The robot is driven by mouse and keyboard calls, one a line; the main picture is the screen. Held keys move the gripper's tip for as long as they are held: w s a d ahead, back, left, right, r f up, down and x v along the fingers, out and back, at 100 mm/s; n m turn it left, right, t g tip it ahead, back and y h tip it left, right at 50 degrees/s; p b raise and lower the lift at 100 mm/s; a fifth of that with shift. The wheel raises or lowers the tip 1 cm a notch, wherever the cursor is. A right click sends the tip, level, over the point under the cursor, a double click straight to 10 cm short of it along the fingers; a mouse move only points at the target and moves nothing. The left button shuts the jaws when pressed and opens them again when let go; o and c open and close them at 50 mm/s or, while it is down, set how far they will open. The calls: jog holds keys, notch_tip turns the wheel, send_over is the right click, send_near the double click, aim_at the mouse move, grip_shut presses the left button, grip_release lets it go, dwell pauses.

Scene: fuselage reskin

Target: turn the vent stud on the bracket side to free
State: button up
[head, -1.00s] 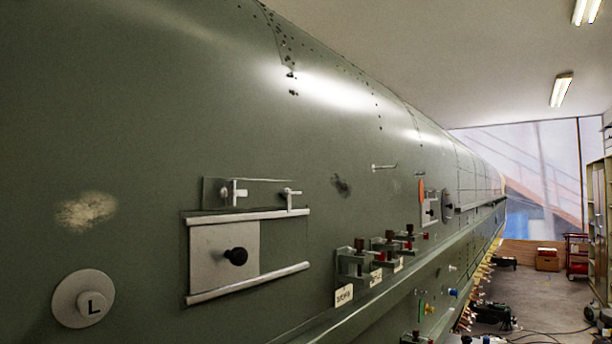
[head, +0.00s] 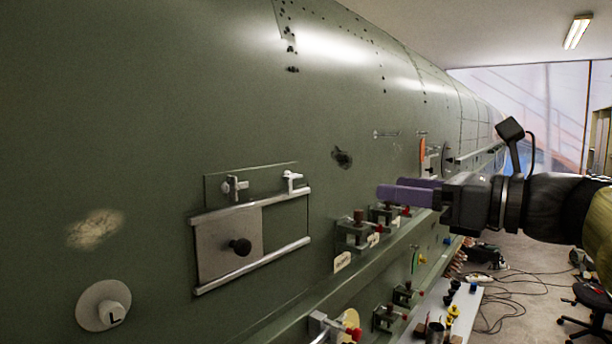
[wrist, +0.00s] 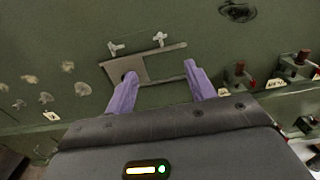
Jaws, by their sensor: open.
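Two small white studs with crossbars stand on a strip above the sliding vent plate: the left stud (head: 235,187) and the right stud (head: 291,181), which is nearer the clamp brackets (head: 355,232). They also show in the wrist view, left (wrist: 116,48) and right (wrist: 160,39). The exact turn of each crossbar is too small to tell. The grey vent plate (head: 215,250) with a black knob sits at the left between two rails. My gripper (head: 392,190) has purple fingers, is open and empty, and is right of the studs, apart from them. In the wrist view my fingers (wrist: 161,86) point toward the vent.
A round disc marked L (head: 103,306) is at lower left. Several clamp brackets with red and brown knobs line the ledge right of the vent. More fittings sit below, including a red-tipped clamp (head: 340,328). The skin around the studs is clear.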

jog(key=p, duration=0.7)
send_near(297, 177)
jog(key=x, duration=0.8)
jog(key=shift+a, duration=0.15)
jog(key=c, duration=1)
